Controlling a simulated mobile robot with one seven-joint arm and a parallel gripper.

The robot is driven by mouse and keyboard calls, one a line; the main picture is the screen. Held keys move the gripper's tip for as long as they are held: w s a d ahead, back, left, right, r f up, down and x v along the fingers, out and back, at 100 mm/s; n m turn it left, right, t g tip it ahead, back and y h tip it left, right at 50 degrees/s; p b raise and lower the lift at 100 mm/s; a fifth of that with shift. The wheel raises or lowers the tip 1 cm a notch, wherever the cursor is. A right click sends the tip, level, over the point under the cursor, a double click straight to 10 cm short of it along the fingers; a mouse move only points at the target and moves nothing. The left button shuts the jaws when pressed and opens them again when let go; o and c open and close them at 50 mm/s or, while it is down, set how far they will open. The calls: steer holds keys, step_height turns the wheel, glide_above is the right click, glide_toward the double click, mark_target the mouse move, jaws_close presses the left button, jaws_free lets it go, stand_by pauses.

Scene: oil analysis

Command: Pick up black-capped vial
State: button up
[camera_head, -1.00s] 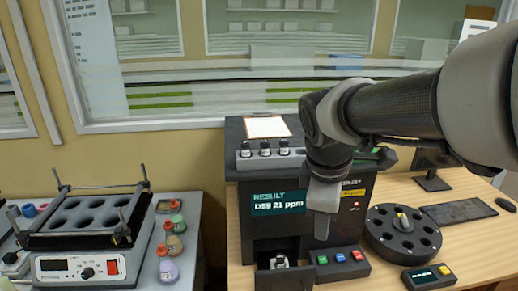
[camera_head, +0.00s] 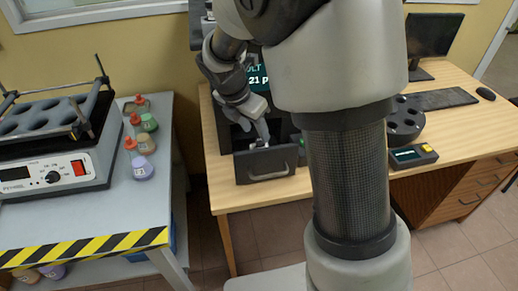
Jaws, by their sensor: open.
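My gripper (camera_head: 261,137) points down at the open drawer (camera_head: 267,168) of the dark analyser (camera_head: 224,127). Its jaws are open, and the fingertips are at the drawer's opening, just behind its front panel. No black-capped vial can be made out now. The inside of the drawer is mostly hidden by the gripper and the front panel, so I cannot tell whether a vial stands between the fingers. My arm also covers the top of the analyser and most of its result screen (camera_head: 258,75).
The left bench holds a heater block (camera_head: 50,125) and several capped bottles (camera_head: 142,160). Open floor lies between the bench and the wooden desk (camera_head: 228,190).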

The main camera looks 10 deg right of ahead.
mark_target(260, 140)
steer(key=b+x, duration=0.2)
steer(key=x, duration=0.4)
steer(key=shift+d+f, duration=0.2)
steer(key=shift+f, duration=0.15)
jaws_close()
steer(key=shift+r, duration=0.15)
steer(key=shift+w+r, duration=0.1)
steer(key=shift+r, duration=0.55)
step_height(260, 140, up, 3)
steer(key=shift+f+p, duration=0.15)
steer(key=shift+p, duration=0.75)
steer(key=a+p, duration=0.2)
steer(key=a, duration=1.6)
steer(key=shift+w+f+p, duration=0.3)
steer(key=shift+f, duration=0.05)
